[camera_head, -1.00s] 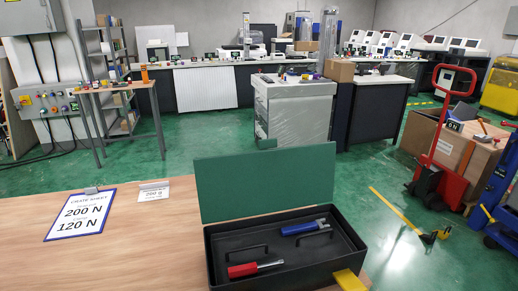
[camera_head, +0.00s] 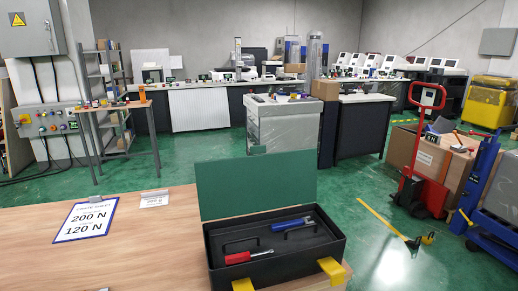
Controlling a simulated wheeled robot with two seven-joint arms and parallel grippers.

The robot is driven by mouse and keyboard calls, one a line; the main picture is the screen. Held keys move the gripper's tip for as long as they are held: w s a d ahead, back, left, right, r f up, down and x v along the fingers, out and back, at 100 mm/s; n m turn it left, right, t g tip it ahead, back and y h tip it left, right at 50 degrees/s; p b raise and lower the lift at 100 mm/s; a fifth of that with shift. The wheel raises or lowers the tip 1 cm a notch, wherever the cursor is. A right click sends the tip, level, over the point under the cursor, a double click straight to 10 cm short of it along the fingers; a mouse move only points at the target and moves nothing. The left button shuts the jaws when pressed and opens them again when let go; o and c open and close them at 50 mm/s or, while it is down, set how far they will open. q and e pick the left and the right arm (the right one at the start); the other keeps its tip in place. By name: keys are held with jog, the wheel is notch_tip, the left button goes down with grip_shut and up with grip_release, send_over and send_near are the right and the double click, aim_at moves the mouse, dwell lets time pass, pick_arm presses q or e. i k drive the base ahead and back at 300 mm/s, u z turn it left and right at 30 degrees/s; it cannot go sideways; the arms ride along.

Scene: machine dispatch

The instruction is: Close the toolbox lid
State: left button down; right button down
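The toolbox (camera_head: 341,249) is a black open box near the front edge of the wooden table. Its green lid (camera_head: 256,184) stands upright along the back edge, wide open. Inside lie a red-handled tool (camera_head: 238,257) and a blue-handled tool (camera_head: 293,224), with two dark handles beside them. Two yellow latches show at the front, one on the right (camera_head: 332,270) and one on the left (camera_head: 243,285), partly cut off by the picture's edge. Neither of my grippers can be made out in the view.
A crate sheet (camera_head: 86,219) and a small card (camera_head: 154,199) lie on the wooden table (camera_head: 150,250), left of the toolbox. The table is otherwise clear there. Beyond the table is green floor, with a red hand truck (camera_head: 424,150) at the right.

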aim_at(228, 188)
jog(key=z, duration=0.55)
jog(key=i, duration=0.65)
jog(key=u, duration=1.5)
